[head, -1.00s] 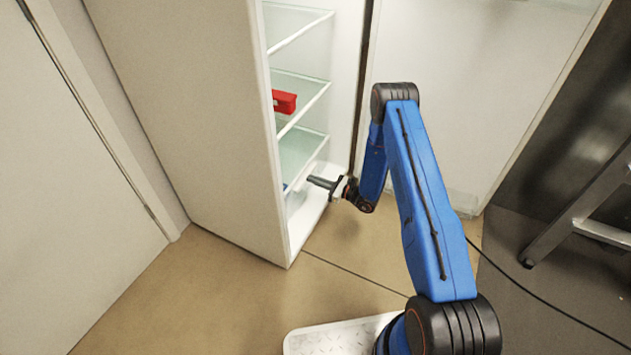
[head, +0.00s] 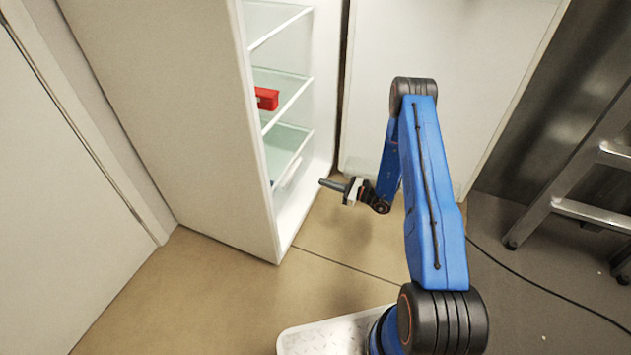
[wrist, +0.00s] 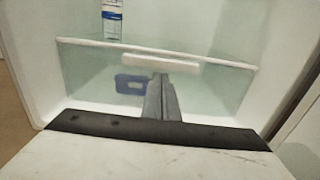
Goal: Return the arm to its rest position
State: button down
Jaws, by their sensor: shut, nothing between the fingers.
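My gripper (head: 328,183) is shut and empty at the end of my blue arm, in front of the open fridge (head: 283,225) and apart from it. In the wrist view the shut fingers (wrist: 160,100) point at the fridge's lower part, where a clear drawer (wrist: 215,85) with a white handle shows. A blue thing (wrist: 130,84) shows beside the fingers, seen through the drawer front. My arm is bent, with its elbow raised.
A red box (head: 266,98) lies on a fridge shelf. The open fridge door (head: 450,90) stands behind my arm. A metal ladder (head: 585,140) is at the right, and a cable (head: 540,290) runs over the floor. The floor (head: 190,300) at the front left is clear.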

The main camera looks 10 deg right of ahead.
jog(key=shift+v, duration=0.8)
jog(key=s+a+r+n+g+h, duration=0.1)
jog(key=s+a+r+n+g, duration=0.35)
jog(key=r, duration=0.75)
jog(key=s+a+r+n+g, duration=0.2)
jog(key=s+r+n+g, duration=0.35)
jog(key=r, duration=0.65)
jog(key=s+a+r+n+g+h, duration=0.1)
jog(key=s+a+r+n+g, duration=0.3)
jog(key=s+r, duration=0.6)
jog(key=s+d+r+n+t+h, duration=0.2)
jog(key=s+d+r+n+h, duration=0.1)
jog(key=s, duration=0.6)
jog(key=s+d+r+n+t+h, duration=0.3)
jog(key=s+d+r+n+h, duration=0.1)
jog(key=s+r, duration=0.4)
jog(key=s+d+r+n+t+h, duration=0.3)
jog(key=s+d+r+n+h, duration=0.1)
jog(key=s, duration=0.6)
jog(key=shift+d+r+h, duration=0.7)
jog(key=shift+d+h, duration=0.1)
jog(key=shift+d, duration=0.35)
